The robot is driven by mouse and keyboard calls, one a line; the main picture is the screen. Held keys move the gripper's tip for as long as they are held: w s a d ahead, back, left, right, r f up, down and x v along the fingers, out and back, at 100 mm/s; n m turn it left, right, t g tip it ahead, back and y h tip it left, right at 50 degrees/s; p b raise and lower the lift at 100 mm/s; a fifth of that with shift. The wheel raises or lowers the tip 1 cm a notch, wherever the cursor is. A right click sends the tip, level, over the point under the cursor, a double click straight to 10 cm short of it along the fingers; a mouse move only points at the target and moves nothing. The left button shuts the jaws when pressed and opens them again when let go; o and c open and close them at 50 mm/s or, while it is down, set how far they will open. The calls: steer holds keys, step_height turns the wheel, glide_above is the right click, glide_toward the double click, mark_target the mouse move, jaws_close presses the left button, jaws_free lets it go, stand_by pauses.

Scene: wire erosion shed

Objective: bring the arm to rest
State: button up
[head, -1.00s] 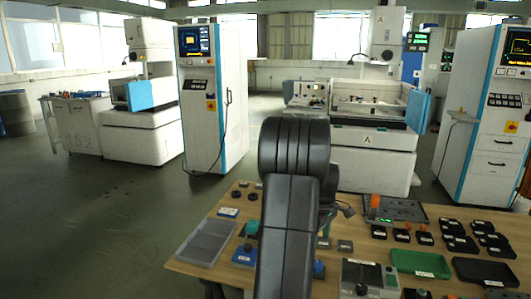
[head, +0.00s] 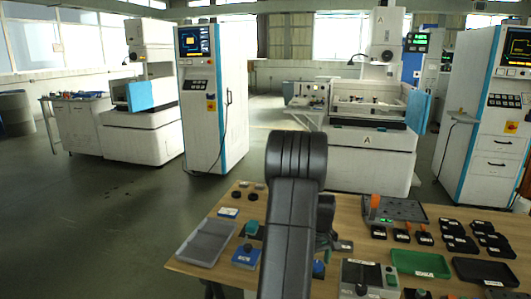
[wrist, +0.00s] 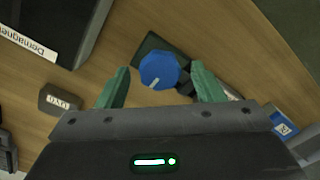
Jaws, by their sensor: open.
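My arm (head: 293,215) rises in the middle of the head view, bent at its black elbow, and reaches over the table (head: 213,280). It hides most of my gripper in that view. In the wrist view my gripper (wrist: 160,68) is open, its two green fingers spread apart with nothing held between them. A blue knob (wrist: 158,70) on a dark base shows between and beyond the fingertips. I cannot tell whether the fingers touch anything.
Near the gripper lie a small dark labelled block (wrist: 60,101) and a box marked "Demagne..." (wrist: 70,25). A grey tray (head: 205,243), a green tray (head: 420,263) and several black parts (head: 460,243) crowd the table. Machines stand behind; open floor (head: 90,220) lies left.

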steer(key=m, duration=0.8)
steer(key=shift+m, duration=0.4)
steer(key=m, duration=0.4)
steer(key=shift+p, duration=0.4)
steer(key=shift+m, duration=2.2)
